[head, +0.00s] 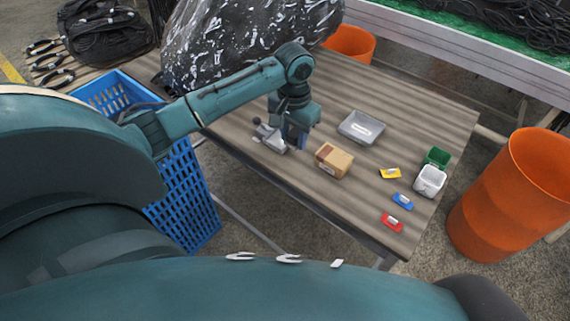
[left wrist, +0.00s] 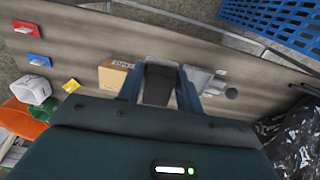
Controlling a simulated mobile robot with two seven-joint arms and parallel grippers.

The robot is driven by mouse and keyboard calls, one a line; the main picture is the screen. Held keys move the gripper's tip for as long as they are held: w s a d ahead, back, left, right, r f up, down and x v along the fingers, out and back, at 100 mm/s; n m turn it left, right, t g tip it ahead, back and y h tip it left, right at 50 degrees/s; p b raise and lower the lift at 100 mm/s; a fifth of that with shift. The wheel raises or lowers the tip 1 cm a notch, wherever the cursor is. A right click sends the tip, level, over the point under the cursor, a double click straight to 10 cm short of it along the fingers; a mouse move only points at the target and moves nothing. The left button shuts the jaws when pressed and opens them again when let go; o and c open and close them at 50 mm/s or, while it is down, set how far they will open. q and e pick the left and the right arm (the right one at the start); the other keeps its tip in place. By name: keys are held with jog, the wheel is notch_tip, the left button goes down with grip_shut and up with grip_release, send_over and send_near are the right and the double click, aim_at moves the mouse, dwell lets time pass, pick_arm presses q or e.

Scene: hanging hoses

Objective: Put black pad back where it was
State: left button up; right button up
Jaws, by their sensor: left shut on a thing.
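My left gripper (head: 300,143) is above the wooden table, between a grey metal device with a dark knob (head: 271,139) and a cardboard box (head: 333,160). In the left wrist view the black pad (left wrist: 158,84) sits between the two blue fingers of my left gripper (left wrist: 160,90), which is shut on it. In the head view the gripper hides the pad. The grey device also shows in the left wrist view (left wrist: 201,80), just right of the fingers, and the box (left wrist: 113,76) just left. I cannot tell the pad's height above the table. My right gripper is in neither view.
A grey tray (head: 361,128) stands right of the gripper. Yellow (head: 390,173), blue (head: 402,201) and red (head: 391,222) pieces and white (head: 431,181) and green (head: 438,157) containers lie further right. A large black bag (head: 235,45) fills the back left; a blue crate (head: 185,205) stands beside the table.

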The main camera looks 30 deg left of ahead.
pick_arm(q)
jog(key=f, duration=0.2)
jog(key=a+f, duration=0.1)
jog(key=f, duration=0.4)
jog(key=shift+w+a+f, duration=0.15)
jog(key=shift+a+f, duration=0.15)
jog(key=shift+f+b, duration=0.4)
jog(key=shift+f, duration=1.9)
jog(key=o, duration=0.9)
jog(key=shift+f, duration=0.15)
